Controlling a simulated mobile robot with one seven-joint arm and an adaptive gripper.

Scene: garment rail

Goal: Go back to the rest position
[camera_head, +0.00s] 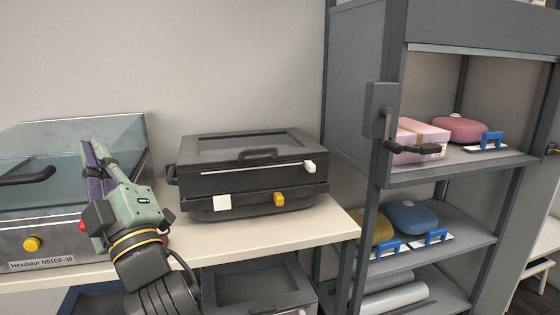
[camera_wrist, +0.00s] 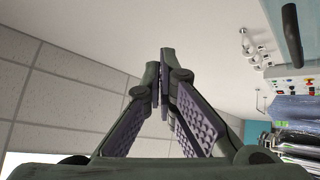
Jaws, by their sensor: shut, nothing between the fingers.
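My gripper (camera_head: 88,146) points up at the left of the head view, in front of the glass-lidded machine (camera_head: 75,150) labelled Hexdalor N51DF-30. In the wrist view my gripper (camera_wrist: 164,80) has its two purple-padded fingers brought together at the tips, with nothing between them. Ceiling panels and a pale wall lie behind the fingers there. My arm rises from the bottom of the head view, in front of the table edge.
A black lidded case (camera_head: 250,168) stands on the white table (camera_head: 290,236). A grey shelf unit (camera_head: 355,60) at the right holds a pink box (camera_head: 422,134), a pink pouch (camera_head: 460,128) and a blue pouch (camera_head: 412,215). Folded garments (camera_wrist: 294,108) show at the wrist view's right.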

